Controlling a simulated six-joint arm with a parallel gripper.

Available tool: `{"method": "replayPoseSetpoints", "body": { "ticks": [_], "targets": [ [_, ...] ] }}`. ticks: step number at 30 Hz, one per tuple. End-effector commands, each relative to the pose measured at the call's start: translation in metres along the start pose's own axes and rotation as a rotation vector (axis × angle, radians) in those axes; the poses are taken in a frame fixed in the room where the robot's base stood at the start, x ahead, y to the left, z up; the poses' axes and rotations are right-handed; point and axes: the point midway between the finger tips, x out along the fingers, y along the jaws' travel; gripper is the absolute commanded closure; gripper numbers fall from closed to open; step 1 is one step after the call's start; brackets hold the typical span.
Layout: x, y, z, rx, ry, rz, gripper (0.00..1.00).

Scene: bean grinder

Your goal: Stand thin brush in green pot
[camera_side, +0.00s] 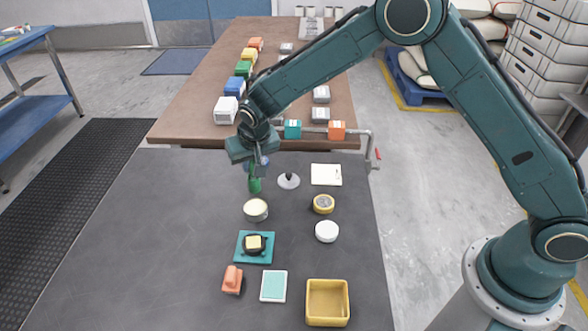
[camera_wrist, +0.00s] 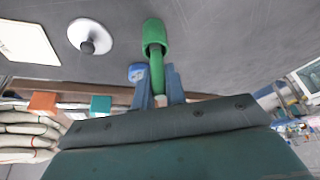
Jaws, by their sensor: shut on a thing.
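The green pot (camera_side: 255,185) is a small cylinder on the dark mat in the side view, just below my gripper (camera_side: 257,166). In the wrist view the green pot (camera_wrist: 153,33) shows its dark mouth turned toward the camera. My gripper (camera_wrist: 160,84) is shut on a thin green brush (camera_wrist: 157,77) with a pale end. The brush runs from between the fingers to the pot's mouth. Its far end seems to be inside the mouth, but the depth is hard to tell. In the side view the fingers partly hide the brush.
A blue rounded thing (camera_wrist: 138,72) is close beside the fingers. A round cream tin (camera_side: 255,210) is in front. The mat's left side is clear.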

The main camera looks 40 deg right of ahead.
Motion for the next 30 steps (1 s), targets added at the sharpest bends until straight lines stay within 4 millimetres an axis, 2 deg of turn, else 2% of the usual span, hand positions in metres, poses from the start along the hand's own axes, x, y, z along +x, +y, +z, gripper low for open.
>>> {"method": "replayPoseSetpoints", "body": {
  "ticks": [18,19,22,28,30],
  "targets": [
    [0.0028,-0.0001,0.0012,0.000,0.000,0.000,1.00],
    [0.0028,-0.0001,0.0012,0.000,0.000,0.000,0.81],
    [0.0028,0.0000,0.0011,0.000,0.000,0.000,0.62],
    [0.0028,0.0000,0.0011,0.000,0.000,0.000,0.62],
    [0.0028,0.0000,0.0012,0.000,0.000,0.000,0.50]
  ]
}}
